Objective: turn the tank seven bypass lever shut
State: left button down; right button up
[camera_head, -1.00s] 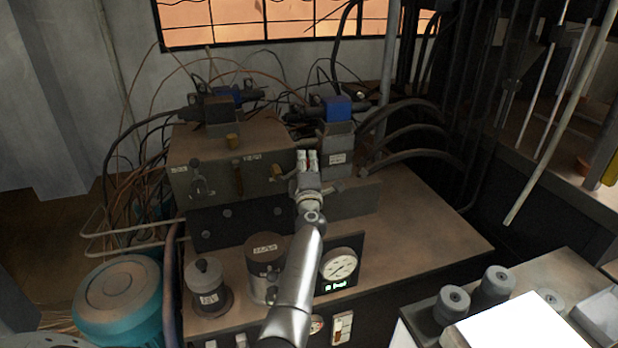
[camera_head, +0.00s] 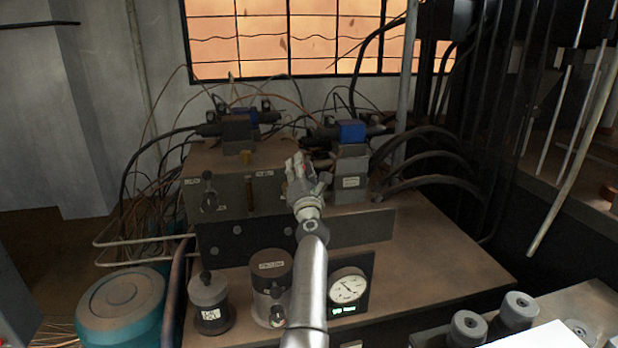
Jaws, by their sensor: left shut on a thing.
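A grey-brown valve block (camera_head: 222,194) stands on the bench, with small white labels too small to read on its front. A dark lever with a round hub (camera_head: 208,197) sits at the front's left, and an upright brown handle (camera_head: 250,192) is at its middle. My left gripper (camera_head: 296,168) reaches up from the bottom of the picture to the block's right end. Its fingers are shut on a lever there, which the fingers and wrist hide. Which label belongs to that lever cannot be read. My right gripper is not in view.
Two capped cylinders (camera_head: 210,304) (camera_head: 271,274) and a round gauge (camera_head: 348,286) stand in front of the block. Blue-topped valves (camera_head: 352,131), thin wires and thick black hoses (camera_head: 430,157) crowd behind it. The bench top (camera_head: 440,245) is bare to the right.

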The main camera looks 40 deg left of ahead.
pick_arm(q)
jog(key=shift+s+a+n+g+y+b, duration=0.3)
jog(key=shift+s+a+n, duration=0.15)
jog(key=shift+n, duration=0.3)
jog(key=shift+s+a+n+g+y+b, duration=0.25)
jog(key=shift+s+a+n, duration=0.2)
jog(key=shift+n, duration=0.3)
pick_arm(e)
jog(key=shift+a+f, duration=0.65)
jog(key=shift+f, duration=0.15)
pick_arm(q)
jog(key=shift+s+a+n, duration=0.1)
jog(key=shift+n, duration=0.2)
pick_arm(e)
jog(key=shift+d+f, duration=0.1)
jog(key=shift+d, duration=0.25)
pick_arm(q)
jog(key=shift+f, duration=0.2)
jog(key=c, duration=1.5)
grip_release()
jog(key=o, duration=0.5)
jog(key=shift+s+a+r+g, duration=0.15)
jog(key=shift+s+a+g, duration=0.1)
jog(key=shift+s, duration=0.1)
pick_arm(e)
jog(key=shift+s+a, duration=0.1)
pick_arm(q)
jog(key=shift+w+d, duration=0.1)
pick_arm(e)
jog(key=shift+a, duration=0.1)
